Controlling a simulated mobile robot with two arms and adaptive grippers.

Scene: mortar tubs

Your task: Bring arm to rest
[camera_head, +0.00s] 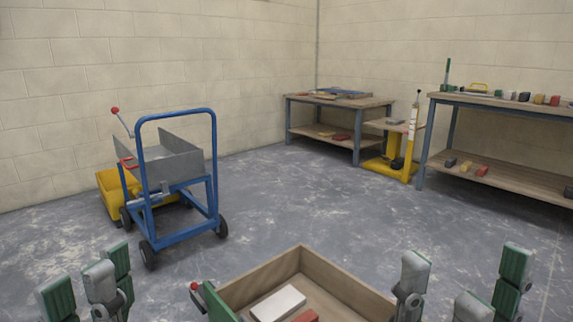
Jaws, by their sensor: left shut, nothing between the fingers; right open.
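My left gripper (88,284) shows at the lower left, its green and grey fingers pointing up, shut with nothing in it. My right gripper (464,280) is at the lower right, its fingers spread apart, open and empty. Both are low in the head view, one on each side of a wooden box. The arms behind them are mostly cut off by the bottom edge.
The wooden box (345,283) holds a white block (278,303) and a red block (306,316). A blue cart (178,125) stands by a yellow tub (108,183). Workbenches (376,103) (500,102) and a yellow stand (378,169) are further back. The middle floor is clear.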

